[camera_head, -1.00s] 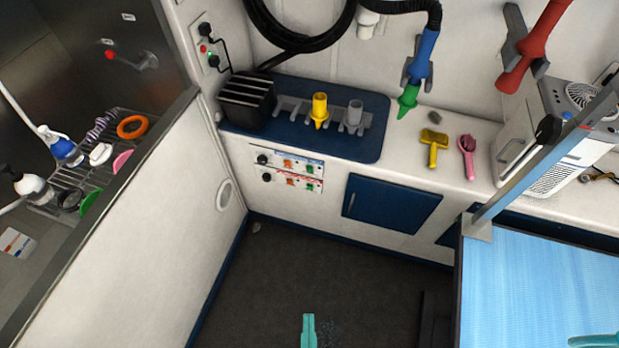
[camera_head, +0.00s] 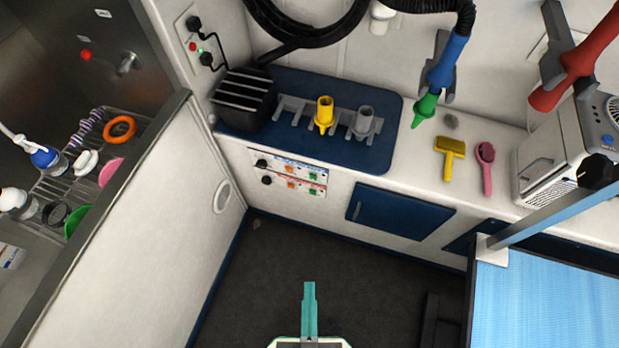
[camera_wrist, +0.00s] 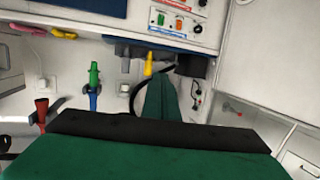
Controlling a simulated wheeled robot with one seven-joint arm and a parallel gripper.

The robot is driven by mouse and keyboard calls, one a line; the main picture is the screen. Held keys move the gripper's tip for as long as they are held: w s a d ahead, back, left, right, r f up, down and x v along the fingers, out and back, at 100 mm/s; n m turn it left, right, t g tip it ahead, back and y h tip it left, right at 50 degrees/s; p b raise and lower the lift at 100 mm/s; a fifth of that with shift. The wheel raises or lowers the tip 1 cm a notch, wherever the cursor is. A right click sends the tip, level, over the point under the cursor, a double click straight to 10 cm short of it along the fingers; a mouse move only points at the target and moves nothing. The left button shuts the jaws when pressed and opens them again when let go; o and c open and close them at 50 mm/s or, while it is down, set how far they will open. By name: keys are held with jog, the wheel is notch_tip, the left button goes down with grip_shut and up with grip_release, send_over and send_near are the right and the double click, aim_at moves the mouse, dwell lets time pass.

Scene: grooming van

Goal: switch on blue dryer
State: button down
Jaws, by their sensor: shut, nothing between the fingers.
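The blue dryer (camera_head: 446,62) hangs in a wall holder with its green nozzle (camera_head: 425,107) pointing down; it also shows in the wrist view (camera_wrist: 93,88). A white control panel (camera_head: 288,172) is on the front of the counter, with two rows, each with a black knob, an orange switch and a green switch. The upper row has a bluish strip, the lower a red one. In the wrist view the panel (camera_wrist: 181,18) appears upside down at the top. My gripper (camera_head: 309,286) is shut and empty above the dark floor, apart from the panel. The switch positions are too small to tell.
A red dryer (camera_head: 580,62) hangs at the right. A blue mat (camera_head: 372,150) on the counter bears a yellow nozzle (camera_head: 324,112). A grooming table (camera_head: 545,300) stands at the lower right, a white partition (camera_head: 150,220) at the left. The floor between is clear.

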aim_at(313, 176)
jog(key=w+a+f+m+t+h, duration=0.1)
jog(key=w+a+f+m+h, duration=0.1)
jog(key=w+f+m, duration=0.8)
jog(key=w+a+f+m+t+h, duration=0.2)
jog(key=w+f+m+h, duration=0.2)
jog(key=w+f+m, duration=0.7)
jog(key=w+f, duration=0.1)
jog(key=w, duration=0.2)
jog(key=shift+w+f+m, duration=0.2)
jog(key=shift+m, duration=0.1)
jog(key=shift+a, duration=0.1)
jog(key=x, duration=1.4)
jog(key=shift+r, duration=0.3)
jog(key=shift+w+r, duration=0.4)
jog(key=shift+r, duration=0.05)
jog(key=r+v, duration=0.3)
jog(key=v, duration=1.1)
jog(key=shift+s+r, duration=0.15)
jog(key=shift+s, duration=0.15)
